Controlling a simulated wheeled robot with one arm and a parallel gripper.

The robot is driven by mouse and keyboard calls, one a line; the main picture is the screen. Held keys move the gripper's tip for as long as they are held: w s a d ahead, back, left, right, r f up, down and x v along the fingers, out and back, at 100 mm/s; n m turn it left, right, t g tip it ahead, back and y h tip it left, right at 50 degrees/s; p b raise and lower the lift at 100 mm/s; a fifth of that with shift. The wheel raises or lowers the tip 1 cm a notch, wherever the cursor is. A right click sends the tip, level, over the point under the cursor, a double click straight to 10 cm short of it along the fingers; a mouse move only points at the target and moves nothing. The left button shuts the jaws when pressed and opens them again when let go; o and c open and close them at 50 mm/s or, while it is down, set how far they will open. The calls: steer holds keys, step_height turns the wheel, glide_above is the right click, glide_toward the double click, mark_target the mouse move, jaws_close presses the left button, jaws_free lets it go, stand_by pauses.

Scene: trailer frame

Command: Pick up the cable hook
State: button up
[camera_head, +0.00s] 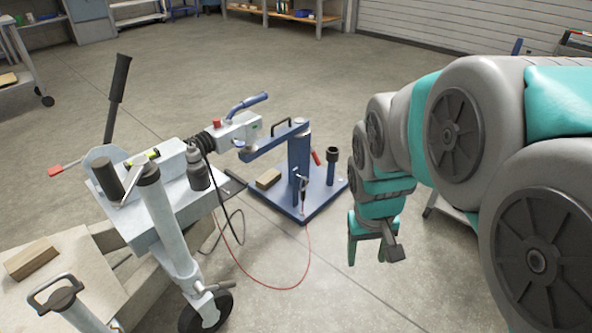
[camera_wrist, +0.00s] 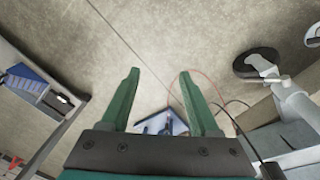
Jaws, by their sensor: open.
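A thin red cable (camera_head: 285,287) runs from the grey trailer coupling (camera_head: 238,130) down to the floor and up to the blue stand (camera_head: 299,160). At its end on the stand is a small dark and metallic piece (camera_head: 303,195), which looks like the cable hook; its shape is too small to tell. My gripper (camera_head: 373,248) is open and empty, to the right of the stand and apart from it, pointing down. In the wrist view my gripper (camera_wrist: 159,73) has a corner of the stand (camera_wrist: 158,122) behind its fingers. The red cable (camera_wrist: 203,73) curves near the right finger; the hook is not discernible there.
The trailer drawbar with its jockey wheel (camera_head: 205,312) stands at the left. A wood block (camera_head: 268,179) and a dark blue post (camera_head: 331,166) are on the stand's base. A black cable (camera_head: 237,222) hangs from the coupling.

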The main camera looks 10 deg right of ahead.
mark_target(304, 192)
steer(key=w+d+f+t+b, duration=0.2)
steer(key=w+f, duration=0.3)
steer(key=w, duration=0.8)
steer(key=w+d+f+n+t+b, duration=0.1)
steer(key=w+f+t, duration=0.35)
steer(key=w, duration=0.85)
steer(key=w+d+f+t+b, duration=0.1)
steer(key=w+d+f+b, duration=0.1)
steer(key=w+f, duration=0.8)
steer(key=shift+w+a+f+n+t+y+b, duration=0.35)
steer(key=shift+w+a+f+t+y+b, duration=0.65)
steer(key=shift+w+f, duration=2.2)
steer(key=shift+w+a+f+n+t+y+b, duration=0.15)
steer(key=shift+w+a+f+n+t+y, duration=0.4)
steer(key=shift+w+a+f, duration=1.8)
steer(key=shift+w+a+f+n+t+y+b, duration=0.2)
steer(key=shift+w+a+f+t+y+b, duration=0.5)
steer(key=shift+w+f, duration=3.35)
steer(key=shift+w+d+t, duration=0.1)
steer(key=shift+w+t, duration=0.2)
steer(key=shift+w, duration=1.35)
steer(key=shift+x, duration=1.8)
steer(key=shift+f, duration=0.1)
steer(key=shift+c, duration=0.2)
steer(key=shift+d, duration=0.1)
jaws_close()
